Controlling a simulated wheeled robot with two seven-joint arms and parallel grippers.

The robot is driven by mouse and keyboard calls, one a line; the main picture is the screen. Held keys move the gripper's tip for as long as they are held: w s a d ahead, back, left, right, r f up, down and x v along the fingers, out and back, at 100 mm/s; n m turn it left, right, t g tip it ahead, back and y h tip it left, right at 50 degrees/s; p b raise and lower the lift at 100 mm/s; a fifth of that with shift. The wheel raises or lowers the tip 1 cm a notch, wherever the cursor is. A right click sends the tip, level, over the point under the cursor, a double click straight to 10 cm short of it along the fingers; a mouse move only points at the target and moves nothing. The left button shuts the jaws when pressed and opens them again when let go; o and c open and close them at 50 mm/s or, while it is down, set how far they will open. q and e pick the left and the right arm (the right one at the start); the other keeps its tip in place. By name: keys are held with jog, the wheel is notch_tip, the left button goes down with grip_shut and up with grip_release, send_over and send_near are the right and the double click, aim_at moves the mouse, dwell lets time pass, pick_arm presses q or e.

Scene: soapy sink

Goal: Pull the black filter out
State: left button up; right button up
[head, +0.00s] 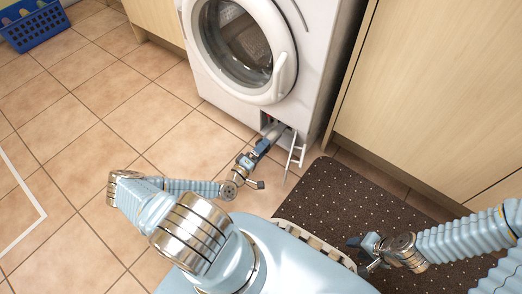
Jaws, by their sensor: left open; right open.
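The white washing machine (225,75) stands at the top middle. Its small filter compartment (265,117) at the lower right front is uncovered and dark inside. A white flap (296,153) hangs open from it on the right. My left gripper (273,132) is at the mouth of this compartment, its jaws open. The gripper covers most of the opening, so I cannot make out the black filter or tell whether the fingers touch it. My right gripper (360,254) is open and empty, low above the dark mat at the lower right.
The brown dotted mat (335,196) lies on the tiles right of the washing machine. A wooden cabinet (440,90) stands on the right. A blue basket (33,25) is at the far top left. The tiled floor on the left is clear.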

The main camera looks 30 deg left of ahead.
pick_arm(q)
jog(key=s+a, duration=0.1)
jog(key=s, duration=1.2)
jog(key=shift+s, duration=0.4)
